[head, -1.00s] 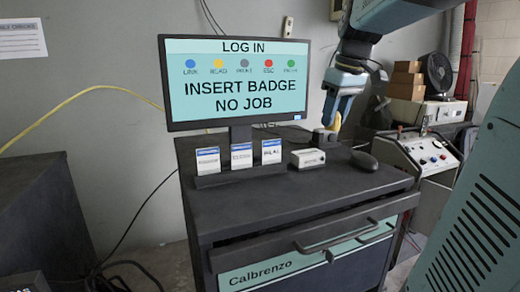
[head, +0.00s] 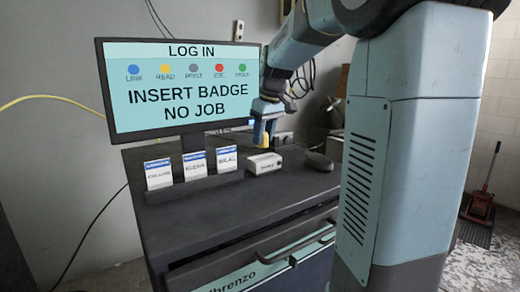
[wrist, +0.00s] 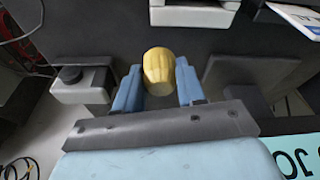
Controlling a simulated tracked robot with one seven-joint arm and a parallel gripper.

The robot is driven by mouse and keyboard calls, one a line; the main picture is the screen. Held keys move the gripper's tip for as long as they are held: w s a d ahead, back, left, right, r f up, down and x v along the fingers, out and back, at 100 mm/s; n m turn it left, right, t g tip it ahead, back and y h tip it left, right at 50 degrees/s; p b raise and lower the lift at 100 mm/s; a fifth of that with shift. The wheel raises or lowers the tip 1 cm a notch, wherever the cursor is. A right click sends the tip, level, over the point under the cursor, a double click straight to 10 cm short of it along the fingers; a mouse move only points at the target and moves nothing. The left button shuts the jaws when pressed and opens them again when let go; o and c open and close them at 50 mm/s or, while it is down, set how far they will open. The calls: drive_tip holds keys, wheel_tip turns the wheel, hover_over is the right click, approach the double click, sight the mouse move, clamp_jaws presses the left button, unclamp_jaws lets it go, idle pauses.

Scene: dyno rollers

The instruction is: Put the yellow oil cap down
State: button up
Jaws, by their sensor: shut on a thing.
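The yellow oil cap (head: 264,141) is a small ribbed cap held between the blue fingers of my gripper (head: 263,130). In the wrist view the cap (wrist: 158,70) sits between the two fingertips of my gripper (wrist: 158,84), one on each side. The gripper points down over the dark top of the cabinet (head: 225,201), behind the white box (head: 265,162) and right of the monitor. I cannot tell whether the cap touches the surface.
The monitor (head: 180,90) stands at the back left. Several badge cards (head: 196,165) stand in a rack before it. A dark rounded object (head: 319,162) lies to the right. A white device with a black knob (wrist: 80,85) is beside the gripper. The front of the cabinet top is clear.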

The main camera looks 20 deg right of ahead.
drive_tip(key=shift+w+f, duration=0.75)
drive_tip(key=shift+f, duration=0.2)
drive_tip(key=shift+s+x, duration=0.15)
drive_tip(key=shift+x, duration=0.6)
drive_tip(key=shift+s+x, duration=0.2)
drive_tip(key=shift+x, duration=0.55)
drive_tip(key=shift+d+f, duration=0.1)
drive_tip(key=shift+f, duration=0.05)
drive_tip(key=o, duration=1.1)
